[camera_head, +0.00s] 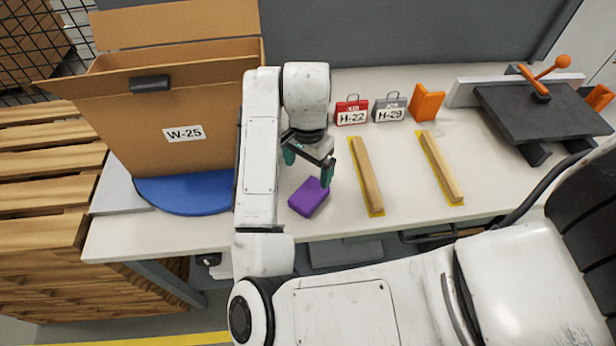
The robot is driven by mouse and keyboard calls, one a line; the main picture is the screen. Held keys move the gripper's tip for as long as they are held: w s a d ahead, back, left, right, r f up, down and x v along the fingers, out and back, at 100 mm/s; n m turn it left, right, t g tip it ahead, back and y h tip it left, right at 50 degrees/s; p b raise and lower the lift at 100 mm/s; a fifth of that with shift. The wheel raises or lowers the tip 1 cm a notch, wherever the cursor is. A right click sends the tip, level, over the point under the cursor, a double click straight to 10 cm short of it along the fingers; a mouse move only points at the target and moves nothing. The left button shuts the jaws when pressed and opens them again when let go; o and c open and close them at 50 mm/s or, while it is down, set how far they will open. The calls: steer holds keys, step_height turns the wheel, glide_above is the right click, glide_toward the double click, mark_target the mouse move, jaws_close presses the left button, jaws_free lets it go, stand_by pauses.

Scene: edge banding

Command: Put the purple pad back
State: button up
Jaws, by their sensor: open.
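The purple pad (309,197) lies on the white worktop, just left of the two wooden strips. My gripper (308,166) has dark green fingers and is open. It is above and behind the pad, with its right finger close to the pad's far right corner. I cannot tell whether that finger touches the pad. Nothing shows between the fingers.
Wooden strips (367,178) (440,168) lie on yellow patches right of the pad. Tags H-22 (352,118) and H-29 (389,114) and an orange block (427,102) stand behind. A W-25 box (190,105) is left. A dark clamp plate (540,110) is right.

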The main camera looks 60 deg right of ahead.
steer(key=s+d+r+n+t+h, duration=0.1)
steer(key=d+r+n+h, duration=0.3)
steer(key=d, duration=0.4)
steer(key=s+a+f+n+y, duration=0.2)
steer(key=s+a+f+n, duration=0.4)
steer(key=a, duration=0.3)
steer(key=s+a+f+n+y, duration=0.1)
steer(key=s+a+f+n, duration=0.6)
steer(key=a+f+n, duration=0.1)
steer(key=shift+a+f+n+y, duration=0.35)
steer(key=shift+a+f, duration=0.35)
steer(key=shift+a, duration=0.3)
